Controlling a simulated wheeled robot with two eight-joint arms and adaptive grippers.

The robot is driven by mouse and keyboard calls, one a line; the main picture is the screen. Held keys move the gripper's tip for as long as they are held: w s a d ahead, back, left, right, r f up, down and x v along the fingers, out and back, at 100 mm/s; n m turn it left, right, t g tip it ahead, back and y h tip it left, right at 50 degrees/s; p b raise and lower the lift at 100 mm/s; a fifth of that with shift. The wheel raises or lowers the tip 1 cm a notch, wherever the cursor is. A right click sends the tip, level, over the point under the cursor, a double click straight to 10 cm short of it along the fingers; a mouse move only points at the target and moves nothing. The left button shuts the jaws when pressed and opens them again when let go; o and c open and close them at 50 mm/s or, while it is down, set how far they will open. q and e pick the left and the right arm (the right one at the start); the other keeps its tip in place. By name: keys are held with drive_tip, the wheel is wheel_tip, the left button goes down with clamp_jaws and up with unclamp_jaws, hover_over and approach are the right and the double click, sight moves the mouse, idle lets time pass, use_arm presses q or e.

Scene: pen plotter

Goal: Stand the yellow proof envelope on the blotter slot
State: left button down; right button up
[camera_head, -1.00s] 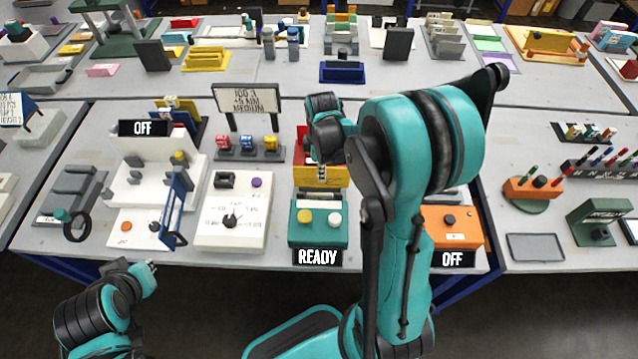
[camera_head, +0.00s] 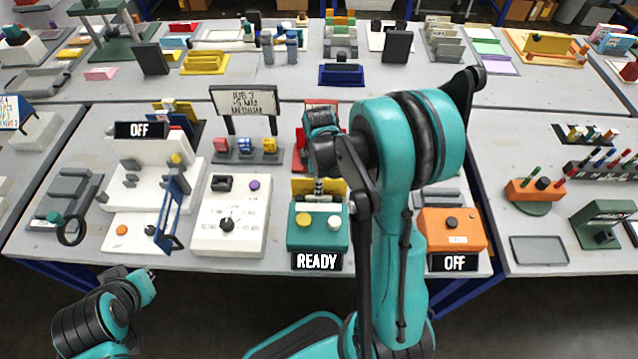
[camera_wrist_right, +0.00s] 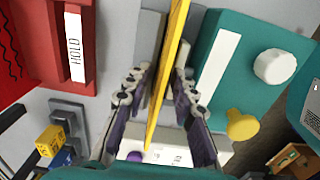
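The yellow proof envelope (camera_head: 334,187) stands on edge behind the green READY box (camera_head: 302,239), its lower part hidden by that box. In the right wrist view the envelope (camera_wrist_right: 166,80) is a thin yellow edge, slightly slanted. My right gripper (camera_wrist_right: 164,78) has one finger on each side of it, with narrow gaps visible; it looks slightly open. In the head view the right gripper (camera_head: 318,188) is at the envelope. A grey piece (camera_wrist_right: 149,38) beside the envelope may be the blotter slot; its seat is hidden. My left gripper (camera_head: 150,279) is off the table's front edge; its fingers are unclear.
A red HOLD unit (camera_wrist_right: 52,45) stands close behind the envelope. The green box's white knob (camera_wrist_right: 274,66) and yellow knob (camera_wrist_right: 241,125) are close by. A white dial box (camera_head: 247,215) is left, an orange box (camera_head: 452,222) right.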

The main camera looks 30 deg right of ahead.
drive_tip(key=shift+r, duration=0.25)
wheel_tip(320, 180, up, 11)
drive_tip(key=p, duration=0.4)
drive_tip(key=shift+f, duration=0.1)
drive_tip(key=s+a+r+m+t, duration=0.7)
drive_tip(key=s+a+r+m, duration=0.1)
drive_tip(key=s+a+m, duration=0.2)
drive_tip(key=shift+s+a+r+m, duration=0.3)
drive_tip(key=shift+s+m, duration=0.2)
drive_tip(key=shift+m, duration=0.3)
drive_tip(key=shift+f, duration=0.1)
